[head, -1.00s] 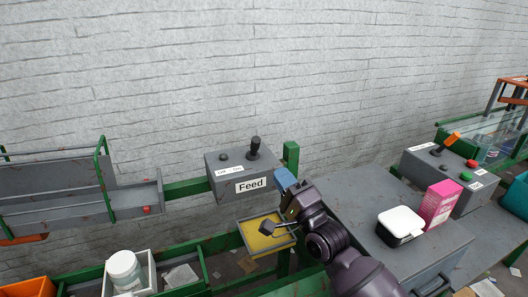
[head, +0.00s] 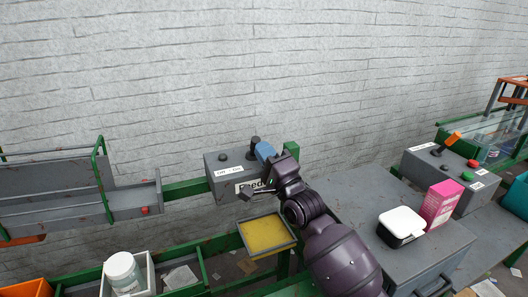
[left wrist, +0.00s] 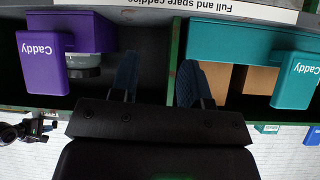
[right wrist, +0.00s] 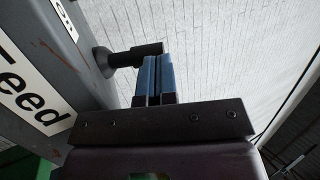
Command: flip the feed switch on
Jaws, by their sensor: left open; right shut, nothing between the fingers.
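The grey feed box (head: 226,165) is on the green frame by the wall, with an OFF/ON label and a "Feed" sign partly hidden by my right gripper. Its black switch lever (head: 255,143) stands up from the top. My right gripper (head: 265,151) is shut and empty, its blue fingertips just right of the lever. In the right wrist view the lever (right wrist: 135,56) lies right across the tips of the shut fingers (right wrist: 154,72); I cannot tell whether they touch. My left gripper (left wrist: 157,78) is open and empty in the left wrist view.
A yellow-bottomed tray (head: 265,233) is below the box. A grey cabinet (head: 365,212) at right holds a white-lidded container (head: 402,222) and a pink box (head: 440,203). Purple (left wrist: 62,58) and teal (left wrist: 295,65) caddies flank my left gripper. The wall is close behind.

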